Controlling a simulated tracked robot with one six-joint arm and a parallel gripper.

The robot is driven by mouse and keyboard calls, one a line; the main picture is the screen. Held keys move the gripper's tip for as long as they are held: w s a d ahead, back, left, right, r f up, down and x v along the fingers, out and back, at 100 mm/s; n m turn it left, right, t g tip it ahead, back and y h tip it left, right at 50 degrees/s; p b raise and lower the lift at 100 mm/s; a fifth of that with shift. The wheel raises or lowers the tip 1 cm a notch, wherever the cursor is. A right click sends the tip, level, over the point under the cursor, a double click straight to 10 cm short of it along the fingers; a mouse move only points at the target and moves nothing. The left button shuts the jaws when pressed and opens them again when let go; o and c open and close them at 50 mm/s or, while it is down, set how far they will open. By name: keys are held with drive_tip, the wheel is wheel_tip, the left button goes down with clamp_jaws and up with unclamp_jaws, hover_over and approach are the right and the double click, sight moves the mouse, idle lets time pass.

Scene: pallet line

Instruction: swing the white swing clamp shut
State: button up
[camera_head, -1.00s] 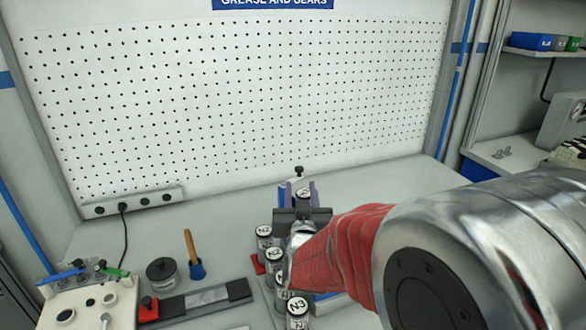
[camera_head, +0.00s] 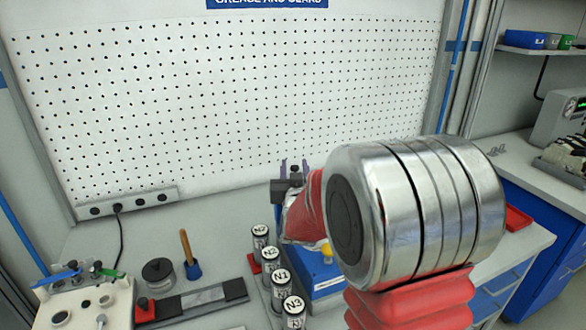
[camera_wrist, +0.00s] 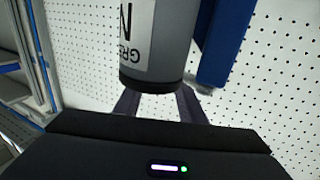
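A white fixture block (camera_head: 70,310) stands at the lower left. It carries a blue lever (camera_head: 62,275), a green lever (camera_head: 105,273) and a small white upright part (camera_head: 101,321), which I take for the white swing clamp. That part is small and cut by the picture's edge, so I cannot tell its angle. My gripper (camera_head: 294,168) is far off, at the back middle near the pegboard.
Several labelled cans (camera_head: 281,278) stand in a row in front of my gripper. A blue box (camera_head: 322,278) is right of them.

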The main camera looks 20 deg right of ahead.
clamp_jaws()
idle(0.5)
